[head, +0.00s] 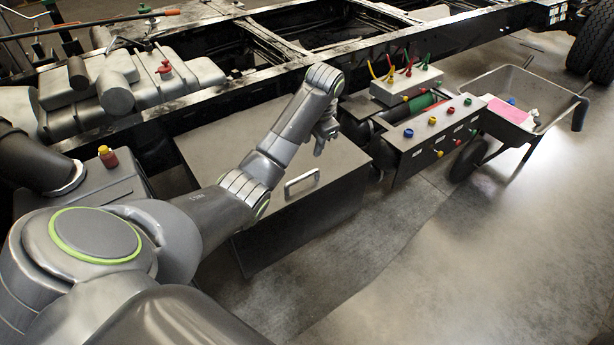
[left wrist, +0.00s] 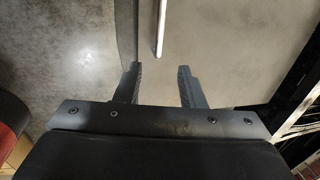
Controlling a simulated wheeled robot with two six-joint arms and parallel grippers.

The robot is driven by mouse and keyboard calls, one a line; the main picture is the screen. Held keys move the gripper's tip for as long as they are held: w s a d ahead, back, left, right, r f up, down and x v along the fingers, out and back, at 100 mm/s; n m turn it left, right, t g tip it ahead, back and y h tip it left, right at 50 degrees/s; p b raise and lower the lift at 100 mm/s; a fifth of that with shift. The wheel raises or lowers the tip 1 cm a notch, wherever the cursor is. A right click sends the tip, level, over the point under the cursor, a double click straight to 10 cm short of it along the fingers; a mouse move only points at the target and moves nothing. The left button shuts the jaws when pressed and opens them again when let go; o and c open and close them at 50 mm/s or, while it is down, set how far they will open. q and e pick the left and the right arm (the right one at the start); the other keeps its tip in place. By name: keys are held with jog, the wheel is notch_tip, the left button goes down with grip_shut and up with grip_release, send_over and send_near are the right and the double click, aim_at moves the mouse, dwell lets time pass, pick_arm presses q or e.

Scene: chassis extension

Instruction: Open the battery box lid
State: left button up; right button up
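The battery box is a grey box with a flat lid (head: 235,150), which appears closed, in the middle of the head view. A pale bar handle (head: 302,183) sits near the lid's front edge; it also shows as a light bar in the left wrist view (left wrist: 161,28). My left gripper (head: 321,146) is above the right part of the lid, beyond the handle, pointing down. In the left wrist view its fingers (left wrist: 159,67) are apart with nothing between them, and the handle lies ahead of them. My left arm hides part of the lid. My right gripper is out of view.
A truck chassis rail (head: 240,87) runs behind the box. To the right stand a valve panel (head: 433,135) with coloured knobs and a wheelbarrow (head: 510,88) holding a pink item. The concrete floor (head: 450,250) at front right is clear.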

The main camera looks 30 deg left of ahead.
aim_at(306, 174)
pick_arm(q)
jog(key=f, duration=0.4)
jog(key=a+f+p, duration=0.1)
jog(key=f, duration=0.3)
jog(key=a+f, duration=0.1)
jog(key=f, duration=0.3)
jog(key=shift+w+a+f+p, duration=0.2)
jog(key=shift+w+f+p, duration=0.1)
jog(key=shift+w+f, duration=0.1)
grip_shut()
